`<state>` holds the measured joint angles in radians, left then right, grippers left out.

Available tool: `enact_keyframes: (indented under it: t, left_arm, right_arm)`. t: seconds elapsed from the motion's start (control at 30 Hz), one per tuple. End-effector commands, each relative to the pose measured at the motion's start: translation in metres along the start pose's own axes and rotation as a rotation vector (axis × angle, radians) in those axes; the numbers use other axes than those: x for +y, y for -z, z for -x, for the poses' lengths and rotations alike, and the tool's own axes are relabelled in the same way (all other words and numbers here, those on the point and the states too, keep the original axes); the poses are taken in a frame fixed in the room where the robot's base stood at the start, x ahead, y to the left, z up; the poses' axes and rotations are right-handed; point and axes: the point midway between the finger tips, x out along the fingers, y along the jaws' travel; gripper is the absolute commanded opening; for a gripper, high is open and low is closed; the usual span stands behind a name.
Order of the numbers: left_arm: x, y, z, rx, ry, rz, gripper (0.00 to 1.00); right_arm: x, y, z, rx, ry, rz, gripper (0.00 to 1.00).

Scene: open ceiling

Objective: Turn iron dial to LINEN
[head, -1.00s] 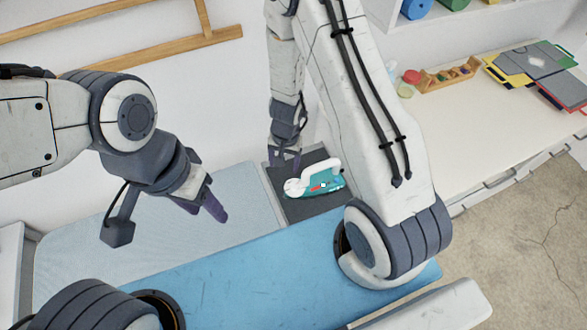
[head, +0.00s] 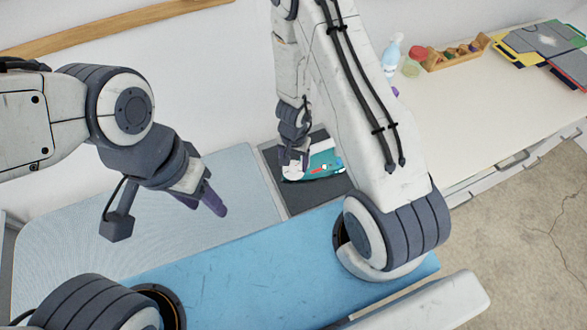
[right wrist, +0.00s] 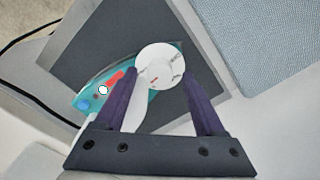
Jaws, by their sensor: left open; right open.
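The iron (head: 322,164) is teal with a white handle and lies on a dark rest pad (head: 305,198). Its round white dial (right wrist: 161,66) shows in the right wrist view with small dark lettering and a red mark, too small to read surely. My right gripper (head: 291,163) is over the dial end of the iron. In the right wrist view its purple fingers (right wrist: 160,90) are open, one on each side of the dial's near part, apart from it as far as I can tell. My left gripper (head: 205,200) is open and empty above the ironing board (head: 90,235).
A white counter (head: 470,120) at the right holds a spray bottle (head: 391,55), a wooden rack (head: 455,55) and several folders (head: 540,42). A wooden rail (head: 110,30) is on the wall. A dark cord (right wrist: 35,33) runs beside the iron. The board's left part is clear.

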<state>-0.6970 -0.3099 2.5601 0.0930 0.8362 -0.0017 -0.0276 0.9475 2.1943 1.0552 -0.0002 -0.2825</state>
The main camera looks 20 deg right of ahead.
Motion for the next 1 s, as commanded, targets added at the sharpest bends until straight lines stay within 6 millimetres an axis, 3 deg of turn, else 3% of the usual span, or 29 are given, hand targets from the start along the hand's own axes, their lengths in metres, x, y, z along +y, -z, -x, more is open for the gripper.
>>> enact_keyframes:
  t: [0.1, 0.47, 0.67, 1.0]
  left_arm:
    - [-0.0007, -0.0004, -0.0093, 0.000, 0.000, 0.002, 0.50]
    - [-0.0007, -0.0004, -0.0099, 0.000, 0.000, 0.002, 0.50]
    - [-0.0007, -0.0004, -0.0100, 0.000, 0.000, 0.002, 0.50]
    - [-0.0007, -0.0005, -0.0100, 0.000, 0.000, 0.002, 0.50]
  right_arm:
    - [0.0000, 0.0001, -0.0094, 0.000, 0.000, 0.001, 0.72]
    - [0.0001, 0.0001, -0.0100, 0.000, 0.000, 0.001, 0.72]
    - [0.0001, 0.0001, -0.0101, 0.000, 0.000, 0.001, 0.00]
    - [0.0000, 0.0001, -0.0101, 0.000, 0.000, -0.044, 0.00]
